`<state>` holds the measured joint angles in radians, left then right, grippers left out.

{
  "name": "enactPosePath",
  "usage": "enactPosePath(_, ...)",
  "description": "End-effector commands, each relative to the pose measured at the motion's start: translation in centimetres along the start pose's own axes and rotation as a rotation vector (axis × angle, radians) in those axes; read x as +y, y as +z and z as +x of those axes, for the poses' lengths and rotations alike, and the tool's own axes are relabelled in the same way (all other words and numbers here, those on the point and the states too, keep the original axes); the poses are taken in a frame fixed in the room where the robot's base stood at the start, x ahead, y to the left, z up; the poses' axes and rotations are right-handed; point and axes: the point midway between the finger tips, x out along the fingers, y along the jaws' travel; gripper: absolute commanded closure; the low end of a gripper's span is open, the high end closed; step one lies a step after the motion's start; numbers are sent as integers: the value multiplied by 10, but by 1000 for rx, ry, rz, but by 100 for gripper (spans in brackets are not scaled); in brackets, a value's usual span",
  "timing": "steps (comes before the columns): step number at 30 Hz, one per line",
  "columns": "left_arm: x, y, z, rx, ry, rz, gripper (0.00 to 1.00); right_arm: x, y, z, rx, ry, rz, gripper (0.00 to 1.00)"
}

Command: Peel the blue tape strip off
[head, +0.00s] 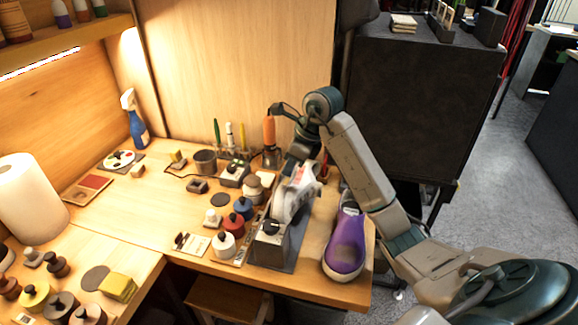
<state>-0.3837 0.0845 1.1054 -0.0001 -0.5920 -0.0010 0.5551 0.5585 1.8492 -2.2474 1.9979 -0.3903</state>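A white sneaker (293,193) sits on a grey stand (270,246) near the front right of the wooden bench. A purple shoe (346,242) lies to its right at the bench edge. My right arm comes in from the right, and my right gripper (300,148) is at the upper end of the white sneaker. Its fingers are dark and small here, so I cannot tell whether they are open, shut or touching the sneaker. I cannot make out a blue tape strip; the arm and gripper hide part of the sneaker. My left gripper is not in view.
An orange-handled tool (269,131) stands just behind the sneaker. Red, blue and white jars (224,244) crowd its left. A blue spray bottle (136,122) and a paper roll (30,197) stand farther left. The bench between (140,215) is mostly clear.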

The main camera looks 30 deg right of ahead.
Motion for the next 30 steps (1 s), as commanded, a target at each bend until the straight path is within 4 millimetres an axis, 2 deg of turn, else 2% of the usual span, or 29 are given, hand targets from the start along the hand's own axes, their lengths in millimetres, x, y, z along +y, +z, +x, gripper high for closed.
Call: enactPosePath(30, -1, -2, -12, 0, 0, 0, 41, -1, 5, -18, 0, -1, 0, 100)
